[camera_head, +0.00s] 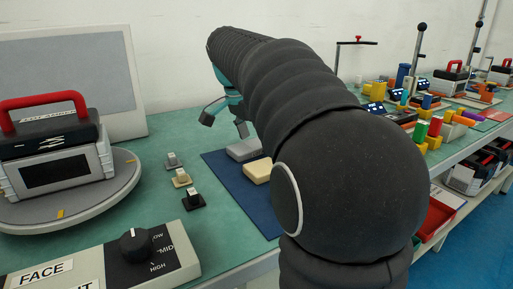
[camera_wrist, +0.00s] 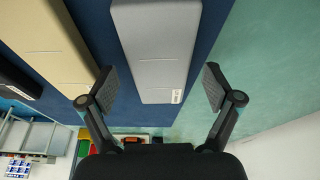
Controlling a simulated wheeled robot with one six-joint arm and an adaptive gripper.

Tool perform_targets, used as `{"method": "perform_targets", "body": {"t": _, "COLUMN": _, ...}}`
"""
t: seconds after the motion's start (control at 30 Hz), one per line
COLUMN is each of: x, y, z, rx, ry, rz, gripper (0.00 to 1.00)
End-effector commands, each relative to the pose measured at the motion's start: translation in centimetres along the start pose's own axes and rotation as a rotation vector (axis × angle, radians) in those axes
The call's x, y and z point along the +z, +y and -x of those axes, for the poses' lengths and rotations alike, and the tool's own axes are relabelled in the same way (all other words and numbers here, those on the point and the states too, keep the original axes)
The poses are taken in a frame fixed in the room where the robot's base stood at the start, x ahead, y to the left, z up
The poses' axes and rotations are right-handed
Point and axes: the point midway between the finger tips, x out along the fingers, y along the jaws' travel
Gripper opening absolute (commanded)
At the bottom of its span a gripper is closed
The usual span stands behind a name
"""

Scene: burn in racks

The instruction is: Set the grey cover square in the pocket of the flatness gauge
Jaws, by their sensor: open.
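The grey cover (camera_head: 243,149) lies flat on a blue mat (camera_head: 222,177), partly behind my arm in the head view. In the wrist view the grey cover (camera_wrist: 156,45) is a long light-grey block with a small label at its near end. My gripper (camera_wrist: 160,84) is open and empty, with one finger on each side of the cover's near end. In the head view my gripper (camera_head: 224,123) is above the mat near the cover. I cannot make out the flatness gauge's pocket in either view.
A cream cover (camera_head: 257,170) lies beside the grey one; it also shows in the wrist view (camera_wrist: 42,38). Three small switches, one of them grey (camera_head: 173,160), stand left of the mat. A turntable (camera_head: 75,207) holds a red-handled case (camera_head: 57,165). A knob panel (camera_head: 140,250) is in front.

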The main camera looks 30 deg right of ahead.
Motion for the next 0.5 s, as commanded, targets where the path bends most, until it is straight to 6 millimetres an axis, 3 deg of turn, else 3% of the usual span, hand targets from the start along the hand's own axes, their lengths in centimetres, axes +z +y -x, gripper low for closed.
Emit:
{"method": "perform_targets", "body": {"t": 0.07, "x": 0.00, "y": 0.00, "z": 0.02, "rx": 0.000, "ry": 0.000, "rz": 0.000, "gripper": 0.87}}
{"method": "perform_targets", "body": {"t": 0.33, "x": -0.01, "y": 0.00, "z": 0.02, "rx": 0.000, "ry": 0.000, "rz": 0.000, "gripper": 0.20}}
{"method": "perform_targets", "body": {"t": 0.37, "x": -0.01, "y": 0.00, "z": 0.01, "rx": 0.000, "ry": 0.000, "rz": 0.000, "gripper": 0.20}}
{"method": "perform_targets", "body": {"t": 0.4, "x": -0.02, "y": 0.00, "z": 0.04, "rx": 0.000, "ry": 0.000, "rz": 0.000, "gripper": 0.13}}
{"method": "perform_targets", "body": {"t": 0.5, "x": -0.02, "y": -0.01, "z": 0.03, "rx": 0.000, "ry": 0.000, "rz": 0.000, "gripper": 0.13}}
